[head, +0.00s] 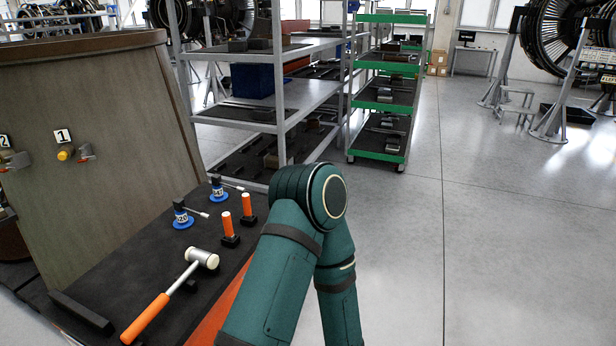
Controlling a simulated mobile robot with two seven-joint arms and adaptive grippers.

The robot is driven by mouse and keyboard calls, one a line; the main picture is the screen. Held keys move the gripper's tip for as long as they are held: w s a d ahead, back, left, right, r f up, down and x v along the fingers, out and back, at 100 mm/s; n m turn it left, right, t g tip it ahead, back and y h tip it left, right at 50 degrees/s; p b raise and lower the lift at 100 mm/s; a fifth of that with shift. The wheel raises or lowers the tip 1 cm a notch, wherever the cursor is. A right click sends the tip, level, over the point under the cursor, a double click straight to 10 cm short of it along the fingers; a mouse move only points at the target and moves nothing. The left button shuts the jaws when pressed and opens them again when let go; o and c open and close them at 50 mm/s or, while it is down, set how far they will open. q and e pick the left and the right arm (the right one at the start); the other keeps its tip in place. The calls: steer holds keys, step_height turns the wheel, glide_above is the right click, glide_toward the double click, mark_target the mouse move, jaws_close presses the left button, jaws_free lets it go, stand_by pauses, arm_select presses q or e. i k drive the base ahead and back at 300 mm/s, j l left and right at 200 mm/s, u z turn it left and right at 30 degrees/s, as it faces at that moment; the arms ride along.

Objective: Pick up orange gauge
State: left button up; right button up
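Two upright orange cylinders stand in black holders on the dark bench top, and either could be the orange gauge. The nearer orange cylinder (226,226) is at the left centre. The farther orange cylinder (247,206) is just behind it, to its right. Both are uncovered and stand apart from each other. A green arm of mine, bent at its elbow, rises from the bottom edge just right of the bench. Neither of my grippers shows in the head view, so what they hold cannot be seen.
A hammer (177,291) with an orange handle lies in front of the cylinders. A tall brown panel (110,120) bounds the bench's left. Grey shelving (279,80) and a green cart (377,155) stand beyond.

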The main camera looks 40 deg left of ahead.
mark_target(248, 209)
steer(key=i+j+u, duration=0.1)
steer(key=i+u, duration=0.25)
steer(key=i, duration=0.3)
steer(key=i+l+u, duration=0.1)
steer(key=i+u, duration=0.3)
steer(key=i, duration=0.2)
